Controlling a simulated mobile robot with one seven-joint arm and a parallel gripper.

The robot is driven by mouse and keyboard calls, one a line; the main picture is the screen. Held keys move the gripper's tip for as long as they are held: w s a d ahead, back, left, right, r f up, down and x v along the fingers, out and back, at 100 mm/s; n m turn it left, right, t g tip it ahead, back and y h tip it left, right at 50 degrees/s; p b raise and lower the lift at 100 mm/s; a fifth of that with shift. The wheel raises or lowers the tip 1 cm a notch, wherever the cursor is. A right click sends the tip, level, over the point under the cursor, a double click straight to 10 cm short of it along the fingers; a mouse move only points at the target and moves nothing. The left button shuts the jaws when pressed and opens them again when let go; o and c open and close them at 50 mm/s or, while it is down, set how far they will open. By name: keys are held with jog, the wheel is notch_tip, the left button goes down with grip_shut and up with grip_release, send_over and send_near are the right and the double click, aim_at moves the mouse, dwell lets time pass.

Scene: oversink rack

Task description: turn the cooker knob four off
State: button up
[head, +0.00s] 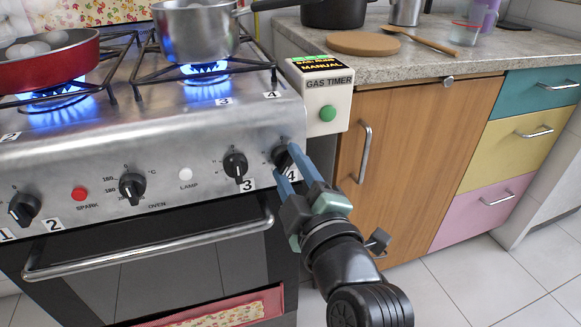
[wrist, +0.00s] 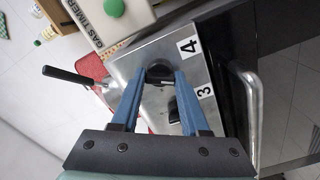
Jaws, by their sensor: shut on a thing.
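The cooker knob four (head: 281,157) is a black knob at the right end of the steel front panel, beside a label "4". In the wrist view knob four (wrist: 159,73) sits between the tips of my blue fingers. My gripper (head: 288,161) is shut on knob four, with one finger on each side. The fingers partly hide the knob, so its pointer angle cannot be told. A blue flame (head: 204,70) burns under the steel pot (head: 196,30) on the right burner.
Knob three (head: 235,165) is close on the left of my fingers. The gas timer box (head: 322,95) juts out just right of and above them. The oven handle (head: 150,247) runs below. A red pan (head: 47,58) stands over another lit burner. Floor on the right is clear.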

grip_shut()
